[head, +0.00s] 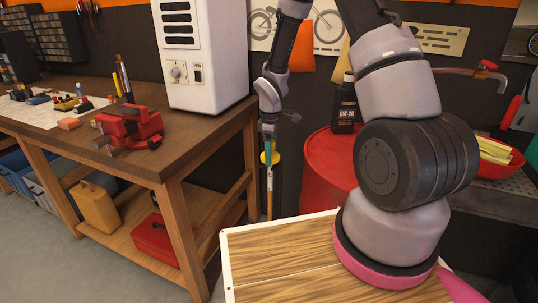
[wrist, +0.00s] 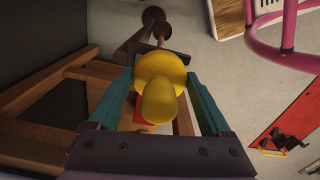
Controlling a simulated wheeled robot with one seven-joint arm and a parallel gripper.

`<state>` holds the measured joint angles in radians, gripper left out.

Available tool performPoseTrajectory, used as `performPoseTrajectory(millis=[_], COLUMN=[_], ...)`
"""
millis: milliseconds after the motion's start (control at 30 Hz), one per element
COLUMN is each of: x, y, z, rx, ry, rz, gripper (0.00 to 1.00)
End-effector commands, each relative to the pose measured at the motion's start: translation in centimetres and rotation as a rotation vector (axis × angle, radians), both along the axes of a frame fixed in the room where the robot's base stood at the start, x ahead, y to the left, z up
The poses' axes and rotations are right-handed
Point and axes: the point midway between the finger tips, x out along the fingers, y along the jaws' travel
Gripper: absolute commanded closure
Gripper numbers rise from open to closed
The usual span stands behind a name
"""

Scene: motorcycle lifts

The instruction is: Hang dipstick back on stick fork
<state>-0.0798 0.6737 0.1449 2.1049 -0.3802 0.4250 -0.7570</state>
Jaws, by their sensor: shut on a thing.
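The dipstick has a yellow knob and flange (wrist: 160,75), seen end-on between my teal fingers in the wrist view. In the head view its yellow top (head: 263,159) is at my fingertips and a thin shaft (head: 270,190) hangs down, roughly upright. My gripper (head: 268,155) is shut on the dipstick, beside the workbench's right end; its fingers also frame the knob in the wrist view (wrist: 163,95). A dark bracket with two rounded ends (wrist: 153,17) shows just beyond the flange; it may be the stick fork. Whether the dipstick touches it is hidden.
The wooden workbench (head: 110,168) with a red vise (head: 130,128) stands left. A white cabinet (head: 200,55) sits on it. A red drum (head: 330,165) with a dark bottle (head: 346,105) is to the right. A wood-topped surface (head: 275,270) is in front.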

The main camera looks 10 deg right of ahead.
Motion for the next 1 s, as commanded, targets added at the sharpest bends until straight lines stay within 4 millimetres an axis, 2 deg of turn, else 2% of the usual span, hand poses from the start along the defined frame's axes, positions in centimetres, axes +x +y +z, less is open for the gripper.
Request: performPoseTrajectory(millis=[467, 500, 800, 867, 1000], x=[-0.1, -0.1, 0.0, 0.0, 0.0], y=[0.0, 0.0, 0.0, 0.0, 0.0], z=[-0.6, -0.6, -0.3, 0.2, 2.5], rx=[0.000, 0.000, 0.000, 0.000, 0.001], ry=[0.000, 0.000, 0.000, -0.001, -0.005], rz=[0.000, 0.000, 0.000, 0.000, -0.002], gripper=[1.00, 0.02, 0.00, 0.00, 0.00])
